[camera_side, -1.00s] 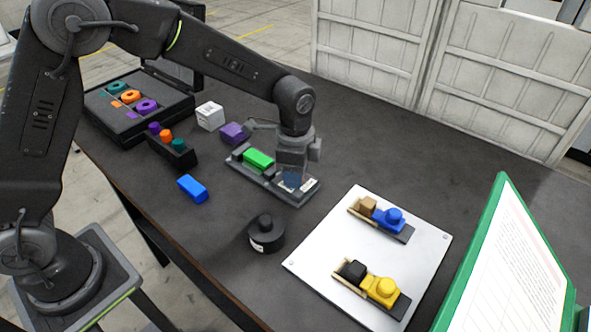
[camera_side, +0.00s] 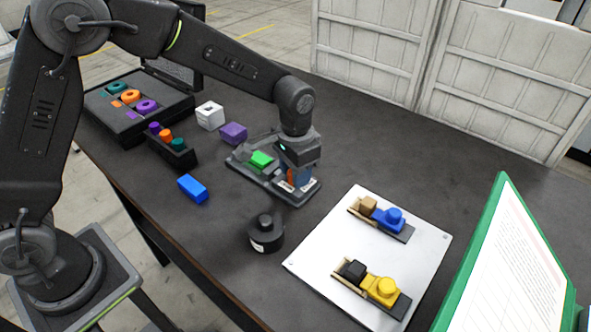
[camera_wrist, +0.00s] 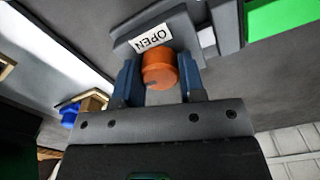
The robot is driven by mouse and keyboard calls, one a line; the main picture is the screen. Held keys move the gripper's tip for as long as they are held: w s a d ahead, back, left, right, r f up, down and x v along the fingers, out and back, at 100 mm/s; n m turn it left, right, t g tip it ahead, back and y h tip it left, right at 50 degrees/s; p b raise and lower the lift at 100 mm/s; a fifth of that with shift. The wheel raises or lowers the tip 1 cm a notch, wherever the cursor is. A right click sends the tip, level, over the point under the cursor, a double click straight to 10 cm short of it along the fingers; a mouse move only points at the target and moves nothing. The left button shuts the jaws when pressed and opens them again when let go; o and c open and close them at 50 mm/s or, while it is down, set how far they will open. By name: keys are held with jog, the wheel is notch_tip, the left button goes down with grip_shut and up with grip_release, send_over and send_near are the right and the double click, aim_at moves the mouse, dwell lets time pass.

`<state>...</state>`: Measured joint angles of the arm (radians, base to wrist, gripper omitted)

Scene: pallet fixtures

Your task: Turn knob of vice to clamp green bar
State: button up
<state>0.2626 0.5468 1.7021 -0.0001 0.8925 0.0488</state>
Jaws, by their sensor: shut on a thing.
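The vice (camera_side: 237,167) is a long grey fixture on the table, with a green bar (camera_side: 261,159) lying in it. The bar also shows at the top right of the wrist view (camera_wrist: 282,18). My gripper (camera_side: 297,180) points down at the vice's near right end. In the wrist view, my gripper (camera_wrist: 159,76) has its two blue fingers on either side of the orange knob (camera_wrist: 158,68), shut on it.
A blue block (camera_side: 193,188) and a round black piece (camera_side: 266,235) stand left of and before the vice. A purple block (camera_side: 233,132) and a white cube (camera_side: 210,115) are behind it. A white plate (camera_side: 318,257) with two small fixtures lies to the right.

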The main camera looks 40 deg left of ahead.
jog(key=shift+n, duration=0.4)
jog(key=o, duration=0.9)
jog(key=shift+o, duration=0.2)
notch_tip(320, 180, up, 14)
dwell(0.3)
